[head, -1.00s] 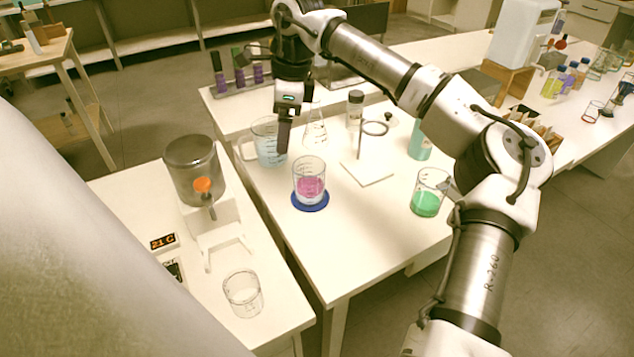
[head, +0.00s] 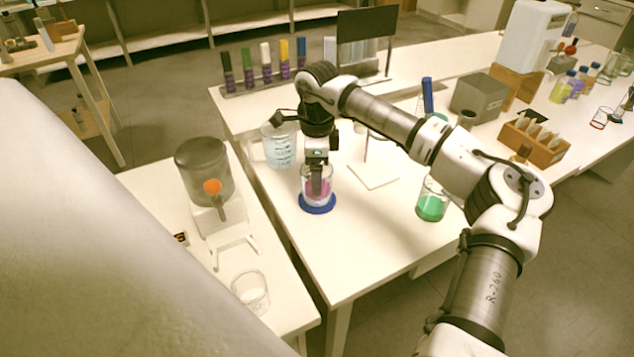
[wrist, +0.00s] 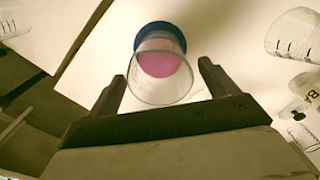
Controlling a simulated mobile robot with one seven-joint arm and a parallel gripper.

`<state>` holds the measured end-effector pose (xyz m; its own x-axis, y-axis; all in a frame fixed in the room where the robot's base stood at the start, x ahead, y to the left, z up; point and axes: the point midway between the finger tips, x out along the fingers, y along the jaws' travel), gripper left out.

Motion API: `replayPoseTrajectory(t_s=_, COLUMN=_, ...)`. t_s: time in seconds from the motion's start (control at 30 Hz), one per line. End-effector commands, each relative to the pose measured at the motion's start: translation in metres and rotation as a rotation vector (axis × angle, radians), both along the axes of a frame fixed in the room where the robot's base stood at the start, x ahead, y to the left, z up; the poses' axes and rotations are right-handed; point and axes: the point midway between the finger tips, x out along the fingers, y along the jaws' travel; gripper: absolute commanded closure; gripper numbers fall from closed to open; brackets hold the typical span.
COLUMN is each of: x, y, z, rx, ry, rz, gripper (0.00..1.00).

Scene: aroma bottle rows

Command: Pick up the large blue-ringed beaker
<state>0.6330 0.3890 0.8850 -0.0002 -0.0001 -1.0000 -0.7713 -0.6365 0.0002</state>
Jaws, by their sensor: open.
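A clear beaker with pink liquid (head: 326,196) stands upright on the white bench, with a blue ring (head: 318,208) around its base. It also shows in the wrist view (wrist: 160,66), its open rim toward the camera and the blue ring beyond. My gripper (head: 318,187) points down at the beaker in the head view and hides part of it. In the wrist view my gripper (wrist: 160,80) is open, one finger on each side of the beaker's rim. I see gaps beside the glass and no grip on it.
A jug of pale blue liquid (head: 281,150) stands close behind on the left. A ring stand base (head: 374,175) and a beaker of green liquid (head: 432,207) are to the right. The bench in front is clear. An empty beaker (head: 250,290) stands on the left table.

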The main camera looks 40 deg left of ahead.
Motion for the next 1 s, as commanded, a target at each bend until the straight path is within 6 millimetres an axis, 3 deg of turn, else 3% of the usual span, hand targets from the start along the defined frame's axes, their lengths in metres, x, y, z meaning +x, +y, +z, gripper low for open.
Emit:
replayPoseTrajectory(t_s=0.2, x=0.0, y=0.0, z=-0.021, rx=0.001, ry=-0.001, rz=0.001, gripper=0.15)
replayPoseTrajectory(t_s=0.43, x=0.0, y=0.0, z=-0.023, rx=0.001, ry=-0.001, rz=0.001, gripper=0.15)
replayPoseTrajectory(t_s=0.83, x=0.0, y=0.0, z=-0.023, rx=0.0, ry=0.0, rz=0.001, gripper=0.67)
replayPoseTrajectory(t_s=1.0, x=0.0, y=0.0, z=-0.022, rx=0.001, ry=-0.001, rz=0.001, gripper=0.7)
